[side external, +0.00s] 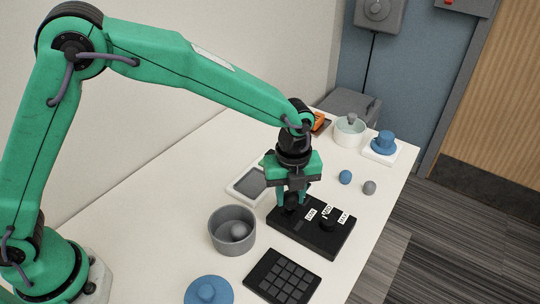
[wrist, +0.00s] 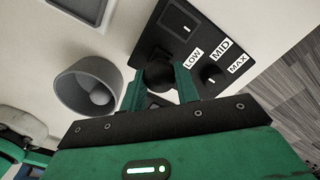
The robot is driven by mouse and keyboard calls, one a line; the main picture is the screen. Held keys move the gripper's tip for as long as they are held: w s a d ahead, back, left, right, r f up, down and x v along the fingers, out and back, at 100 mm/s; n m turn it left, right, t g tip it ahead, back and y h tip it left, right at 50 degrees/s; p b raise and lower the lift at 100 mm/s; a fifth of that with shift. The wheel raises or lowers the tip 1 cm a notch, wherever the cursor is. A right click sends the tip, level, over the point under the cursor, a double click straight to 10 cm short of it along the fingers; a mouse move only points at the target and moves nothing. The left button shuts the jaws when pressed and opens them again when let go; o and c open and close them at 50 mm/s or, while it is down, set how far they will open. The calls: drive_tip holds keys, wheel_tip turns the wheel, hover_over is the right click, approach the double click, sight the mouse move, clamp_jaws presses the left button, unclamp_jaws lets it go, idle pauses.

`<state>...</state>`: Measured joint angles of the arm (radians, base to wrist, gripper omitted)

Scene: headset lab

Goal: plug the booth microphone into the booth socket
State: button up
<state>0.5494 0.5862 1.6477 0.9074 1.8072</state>
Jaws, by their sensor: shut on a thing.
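My gripper (side external: 293,203) points down over the left part of a black panel (side external: 335,238). Its fingers are shut on a dark round piece (wrist: 157,73), which hides the panel surface beneath it. I cannot tell whether this piece is the booth microphone, or whether it sits in the panel or just above it. The panel (wrist: 178,47) has white labels LOW, MID and MAX around a dark dial (wrist: 211,76). A square inset with a small white mark (wrist: 187,29) is at its far end in the wrist view. No part is clearly marked as the booth socket.
A grey bowl (side external: 217,234) with a grey ball inside, a black keypad (side external: 283,277) and a blue lid (side external: 208,291) stand near the panel. A white-rimmed tray (side external: 236,187) lies behind. Blue (side external: 345,177) and grey (side external: 369,188) balls lie right, before a lidded pot (side external: 349,132).

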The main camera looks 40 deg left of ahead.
drive_tip(key=shift+f, duration=1)
drive_tip(key=o, duration=1)
drive_tip(key=shift+o, duration=0.2)
wheel_tip(320, 180, up, 7)
drive_tip(key=shift+r, duration=0.35)
